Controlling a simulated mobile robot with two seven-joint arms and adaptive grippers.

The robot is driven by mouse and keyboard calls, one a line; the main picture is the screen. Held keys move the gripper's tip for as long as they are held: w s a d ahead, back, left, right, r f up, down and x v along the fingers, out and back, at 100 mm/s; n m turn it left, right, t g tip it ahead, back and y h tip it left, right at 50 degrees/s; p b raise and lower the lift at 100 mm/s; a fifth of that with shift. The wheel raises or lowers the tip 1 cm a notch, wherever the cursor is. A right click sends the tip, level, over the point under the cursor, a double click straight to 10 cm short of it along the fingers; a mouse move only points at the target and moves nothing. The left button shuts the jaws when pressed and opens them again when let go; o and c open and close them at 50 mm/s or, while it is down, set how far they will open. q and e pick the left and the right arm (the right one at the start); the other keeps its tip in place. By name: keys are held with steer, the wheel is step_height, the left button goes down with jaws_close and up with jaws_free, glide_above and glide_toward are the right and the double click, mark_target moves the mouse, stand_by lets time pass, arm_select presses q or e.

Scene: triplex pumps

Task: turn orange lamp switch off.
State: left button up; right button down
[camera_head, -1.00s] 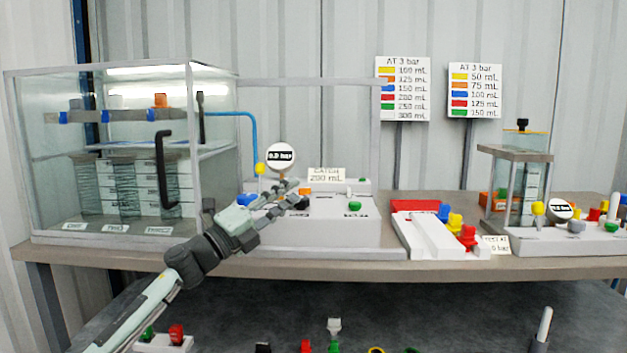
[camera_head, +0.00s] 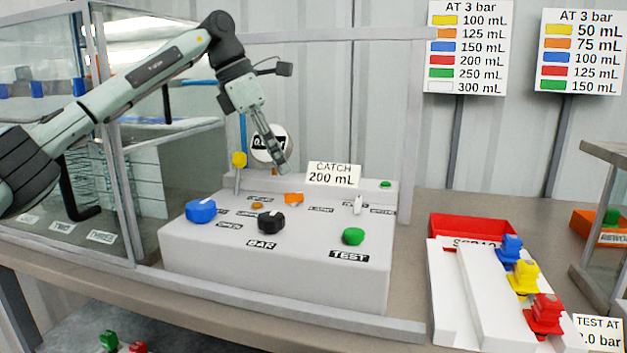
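An orange switch (camera_head: 293,199) sits on the top of the light grey control panel (camera_head: 300,265), toward its back. A smaller orange knob (camera_head: 257,205) is just left of it. The small labels by them are too blurred to read, so I cannot tell which one is the lamp switch. My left gripper (camera_head: 284,170) points down above the panel, just above and behind the orange switch, apart from it. Its fingers look together and empty, and they cover part of the round gauge (camera_head: 264,140). My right gripper is not in view.
The panel also carries a blue knob (camera_head: 201,211), a black BAR knob (camera_head: 271,221), a green TEST knob (camera_head: 353,236) and a small white lever (camera_head: 358,204). A CATCH 200 mL sign (camera_head: 333,174) stands behind. A glass case (camera_head: 150,190) is at left, a red tray (camera_head: 473,228) at right.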

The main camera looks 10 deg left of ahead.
mark_target(294, 199)
arm_select(q)
steer(key=x, duration=0.4)
steer(key=a+x, duration=0.1)
steer(key=x, duration=0.2)
steer(key=shift+f, duration=0.15)
steer(key=shift+c, duration=0.4)
jaws_close()
